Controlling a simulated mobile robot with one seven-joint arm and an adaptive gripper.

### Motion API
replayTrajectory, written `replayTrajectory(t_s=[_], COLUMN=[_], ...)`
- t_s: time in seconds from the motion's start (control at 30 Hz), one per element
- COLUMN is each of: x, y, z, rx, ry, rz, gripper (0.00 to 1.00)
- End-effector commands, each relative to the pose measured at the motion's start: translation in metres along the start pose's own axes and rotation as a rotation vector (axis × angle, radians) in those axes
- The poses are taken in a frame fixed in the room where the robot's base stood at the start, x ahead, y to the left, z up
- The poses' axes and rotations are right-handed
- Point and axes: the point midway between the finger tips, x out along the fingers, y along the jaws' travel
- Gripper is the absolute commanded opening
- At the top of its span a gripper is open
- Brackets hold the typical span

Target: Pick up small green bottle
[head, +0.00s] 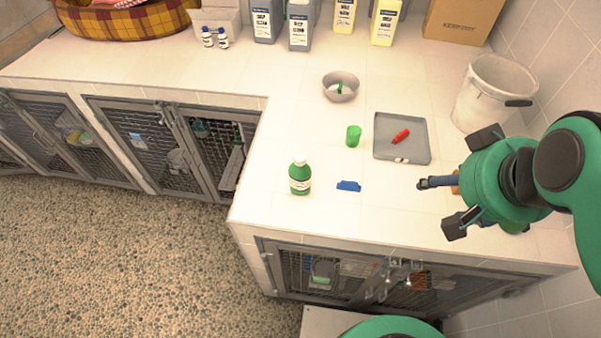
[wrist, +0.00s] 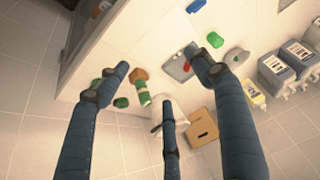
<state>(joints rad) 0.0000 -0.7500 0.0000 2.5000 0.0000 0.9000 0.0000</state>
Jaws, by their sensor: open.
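A green bottle (head: 300,178) with a white cap and pale label stands upright near the counter's left front edge in the head view. My gripper (head: 447,182) is open and empty over the right side of the counter, well right of that bottle. In the wrist view my gripper (wrist: 157,72) shows three spread fingers. Between them lies a small green item with a white band (wrist: 143,92), perhaps a bottle, close to a brown block (wrist: 139,74). Other green items (wrist: 121,102) are close by. In the head view my gripper mostly hides this group.
A grey tray (head: 385,151) holds a red item (head: 401,136). A green cup (head: 353,136), a blue item (head: 348,186) and a grey bowl (head: 329,92) are left of it. A white bucket (head: 490,98) stands behind my gripper. Large bottles (head: 300,25) line the back.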

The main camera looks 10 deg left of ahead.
Motion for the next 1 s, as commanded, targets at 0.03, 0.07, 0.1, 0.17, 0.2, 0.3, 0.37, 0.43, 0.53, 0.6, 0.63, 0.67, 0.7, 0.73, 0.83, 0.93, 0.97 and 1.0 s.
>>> replayTrajectory(t_s=[0.03,0.07,0.1,0.17,0.2,0.3,0.37,0.43,0.53,0.6,0.63,0.67,0.7,0.73,0.83,0.93,0.97,1.0], x=[0.0,0.0,0.0,0.0,0.0,0.0,0.0,0.001,0.004,0.006,0.008,0.009,0.012,0.014,0.022,0.033,0.035,0.04], y=[0.0,0.0,0.0,0.0,0.0,-0.001,-0.002,-0.004,-0.01,-0.016,-0.02,-0.023,-0.029,-0.033,-0.051,-0.07,-0.076,-0.085], z=[0.0,0.0,0.0,0.0,0.0,-0.001,-0.002,-0.005,-0.012,-0.019,-0.022,-0.026,-0.031,-0.035,-0.049,-0.061,-0.065,-0.069], rx=[0.0,0.0,0.0,0.0,0.0,-0.006,-0.02,-0.052,-0.135,-0.221,-0.265,-0.312,-0.381,-0.437,-0.636,-0.844,-0.906,-0.989], ry=[0.0,0.0,0.0,0.0,0.0,-0.001,-0.004,-0.009,-0.026,-0.041,-0.049,-0.056,-0.068,-0.077,-0.104,-0.13,-0.135,-0.144], rz=[0.0,0.0,0.0,0.0,0.0,-0.001,-0.003,-0.006,-0.016,-0.027,-0.033,-0.039,-0.049,-0.057,-0.089,-0.127,-0.138,-0.156], gripper=[0.69,0.69,0.69,0.69,0.69,0.69,0.69,0.69,0.69,0.69,0.69,0.69,0.69,0.69,0.69,0.69,0.69,0.69])
